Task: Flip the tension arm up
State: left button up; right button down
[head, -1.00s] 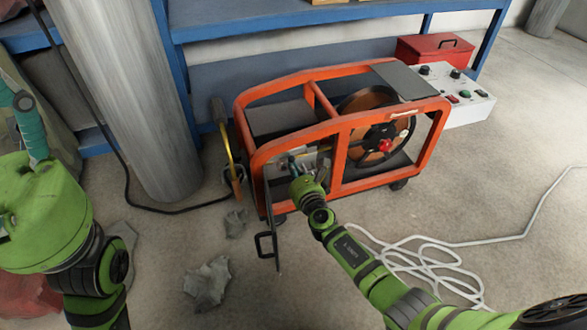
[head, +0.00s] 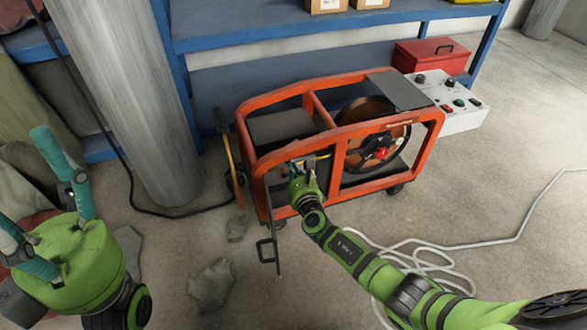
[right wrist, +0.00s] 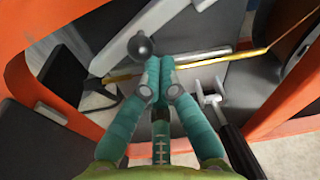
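The orange-framed machine (head: 262,162) stands on the floor with a wire spool (head: 366,120) inside its right half. My right gripper (head: 301,168) reaches through the front opening of its left half. In the right wrist view the teal fingers (right wrist: 160,72) are together, with nothing visible between them. A dark round knob (right wrist: 140,47) is just beyond the fingertips; contact cannot be told. A yellow wire (right wrist: 122,73) and a metal rod (right wrist: 205,56) run behind them. Which part is the tension arm is unclear. My left gripper (head: 30,190) has its fingers spread, empty, at far left.
A silver bracket (right wrist: 212,98) is close right of the fingers.

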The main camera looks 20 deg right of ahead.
jog(key=shift+s, duration=0.1)
dwell(0.3)
jog(key=s+r, duration=0.1)
jog(key=s, duration=1)
jog(key=shift+s+r, duration=0.3)
jog(key=shift+s, duration=0.05)
jog(key=shift+a, duration=0.1)
